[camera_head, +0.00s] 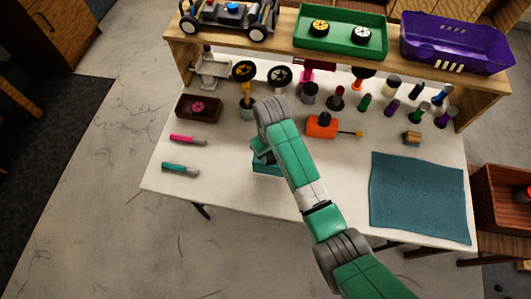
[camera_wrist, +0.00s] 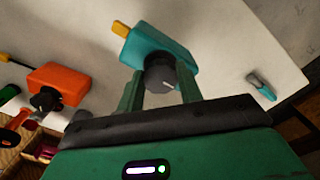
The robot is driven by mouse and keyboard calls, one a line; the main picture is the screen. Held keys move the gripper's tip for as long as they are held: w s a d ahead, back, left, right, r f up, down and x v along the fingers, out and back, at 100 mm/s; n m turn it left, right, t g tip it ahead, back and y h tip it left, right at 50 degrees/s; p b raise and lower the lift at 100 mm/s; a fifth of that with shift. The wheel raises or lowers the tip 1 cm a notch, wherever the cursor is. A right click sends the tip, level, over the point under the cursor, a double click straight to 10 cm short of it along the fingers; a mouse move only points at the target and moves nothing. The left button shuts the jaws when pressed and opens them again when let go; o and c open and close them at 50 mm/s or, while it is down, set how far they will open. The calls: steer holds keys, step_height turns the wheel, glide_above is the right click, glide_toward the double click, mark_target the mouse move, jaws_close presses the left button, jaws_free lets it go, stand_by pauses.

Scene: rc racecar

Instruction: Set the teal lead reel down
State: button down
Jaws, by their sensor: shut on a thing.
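The teal lead reel (camera_wrist: 165,48) is a teal block with a dark round knob (camera_wrist: 160,73) and a yellow end piece at its upper left. My gripper (camera_wrist: 160,78) is shut on the knob, one finger on each side. In the head view, the reel (camera_head: 267,169) shows partly below my gripper (camera_head: 262,157), near the front edge of the white table (camera_head: 230,197); my arm hides the rest. I cannot tell whether its underside touches the table.
An orange reel (camera_head: 321,126) lies to the right, behind my arm. A pink marker (camera_head: 188,139) and teal marker (camera_head: 180,168) lie left. A blue mat (camera_head: 420,195) covers the right front. Tools and bottles stand under the shelf (camera_head: 385,77). Table between markers and reel is clear.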

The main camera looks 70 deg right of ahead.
steer(key=shift+w+d+f, duration=0.15)
steer(key=shift+w, duration=0.7)
steer(key=shift+w+f, duration=0.15)
steer(key=shift+f, duration=0.75)
steer(key=shift+w+f, duration=0.1)
steer(key=shift+f, duration=0.9)
steer(key=c, duration=0.9)
jaws_free()
step_height(320, 180, up, 12)
steer(key=shift+r, duration=0.15)
